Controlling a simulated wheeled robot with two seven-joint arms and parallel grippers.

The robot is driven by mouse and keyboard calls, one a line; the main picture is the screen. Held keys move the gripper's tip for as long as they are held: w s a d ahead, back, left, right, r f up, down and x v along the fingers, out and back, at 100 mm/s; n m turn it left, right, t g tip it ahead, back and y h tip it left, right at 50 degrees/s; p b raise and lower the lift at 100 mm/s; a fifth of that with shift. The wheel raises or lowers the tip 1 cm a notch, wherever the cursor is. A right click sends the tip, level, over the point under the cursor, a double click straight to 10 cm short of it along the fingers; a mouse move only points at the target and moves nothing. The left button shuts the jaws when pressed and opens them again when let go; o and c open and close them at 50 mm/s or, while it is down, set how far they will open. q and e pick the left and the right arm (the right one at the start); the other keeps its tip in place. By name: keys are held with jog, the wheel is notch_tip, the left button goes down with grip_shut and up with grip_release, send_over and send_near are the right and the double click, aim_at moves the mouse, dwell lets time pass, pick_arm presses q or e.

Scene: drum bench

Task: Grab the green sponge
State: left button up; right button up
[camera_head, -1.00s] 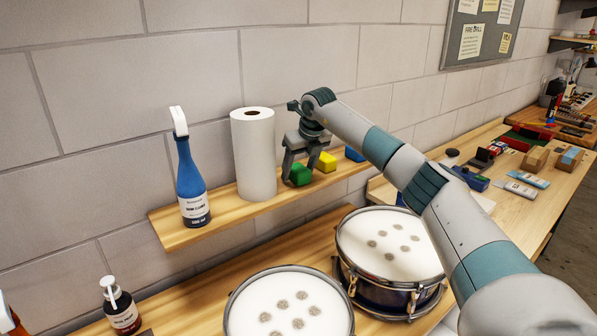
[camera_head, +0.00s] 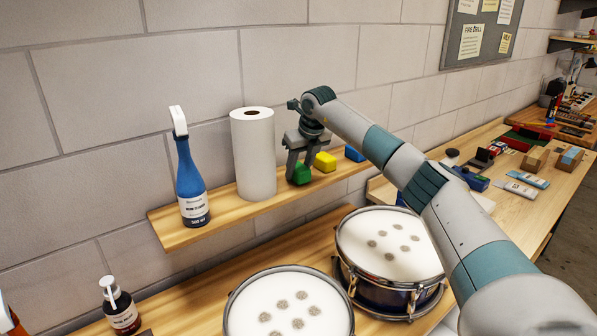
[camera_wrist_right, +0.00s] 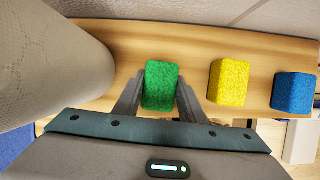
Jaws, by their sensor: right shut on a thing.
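The green sponge (camera_head: 302,174) is on the wooden wall shelf, just right of the paper towel roll. In the right wrist view the green sponge (camera_wrist_right: 160,86) sits between the two fingers. My right gripper (camera_head: 298,170) reaches down from above and is shut on the sponge, with a finger against each side. The sponge still appears to be at shelf level; its underside is hidden, so I cannot tell if it touches the shelf. My left gripper is not in view.
The paper towel roll (camera_head: 254,155) stands close left of the gripper, with a blue spray bottle (camera_head: 191,180) beyond. A yellow sponge (camera_head: 325,162) and a blue sponge (camera_head: 354,154) lie to the right on the shelf (camera_head: 232,213). Drums (camera_head: 390,245) stand below.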

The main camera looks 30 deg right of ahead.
aim_at(299, 164)
jog(key=shift+r+b, duration=0.4)
jog(key=shift+r, duration=0.15)
jog(key=r+b, duration=0.1)
jog(key=d+r+b, duration=0.1)
jog(key=r, duration=0.1)
jog(key=shift+s, duration=0.15)
jog(key=s+d+r+b, duration=0.3)
jog(key=d+r, duration=0.3)
jog(key=d, duration=0.4)
jog(key=shift+s+r, duration=0.35)
jog(key=shift+s, duration=0.25)
jog(key=shift+a, duration=0.1)
